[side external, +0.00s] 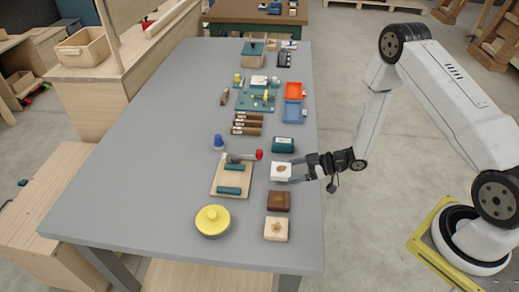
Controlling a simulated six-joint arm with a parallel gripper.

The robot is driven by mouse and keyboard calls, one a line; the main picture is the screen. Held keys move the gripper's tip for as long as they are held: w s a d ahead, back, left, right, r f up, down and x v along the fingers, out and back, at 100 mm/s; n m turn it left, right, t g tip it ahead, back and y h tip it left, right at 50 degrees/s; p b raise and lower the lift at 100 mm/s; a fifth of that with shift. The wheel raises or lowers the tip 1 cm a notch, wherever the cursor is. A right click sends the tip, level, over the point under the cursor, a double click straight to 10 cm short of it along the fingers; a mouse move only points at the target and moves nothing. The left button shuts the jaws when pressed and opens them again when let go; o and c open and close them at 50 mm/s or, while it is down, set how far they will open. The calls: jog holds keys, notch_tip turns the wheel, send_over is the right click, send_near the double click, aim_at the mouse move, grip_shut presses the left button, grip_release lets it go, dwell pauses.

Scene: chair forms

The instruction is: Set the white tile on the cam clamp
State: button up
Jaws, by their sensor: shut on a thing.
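My gripper (294,170) reaches in from the right and is shut on the tile's right edge. Whether the tile is lifted or touches the table I cannot tell. The cam clamp appears to be the light wooden board (232,182) with teal blocks and a red-knobbed lever (259,155). It lies left of the tile, apart from it.
A brown tile (278,202) and a cream tile (276,229) lie in front of the white one. A yellow round pot (212,221) stands front left. A teal box (283,145) and dark brown blocks (246,124) lie behind. The table's left half (130,180) is clear.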

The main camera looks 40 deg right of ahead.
jog(key=shift+f, duration=1.1)
jog(key=shift+f, duration=0.1)
jog(key=o, duration=1)
jog(key=shift+c, duration=0.2)
jog(key=shift+s+d+r, duration=0.1)
jog(key=shift+d+r, duration=0.05)
jog(key=shift+r, duration=0.05)
jog(key=v, duration=1.1)
jog(key=shift+s, duration=0.25)
jog(key=shift+d+r, duration=0.15)
jog(key=shift+w, duration=0.1)
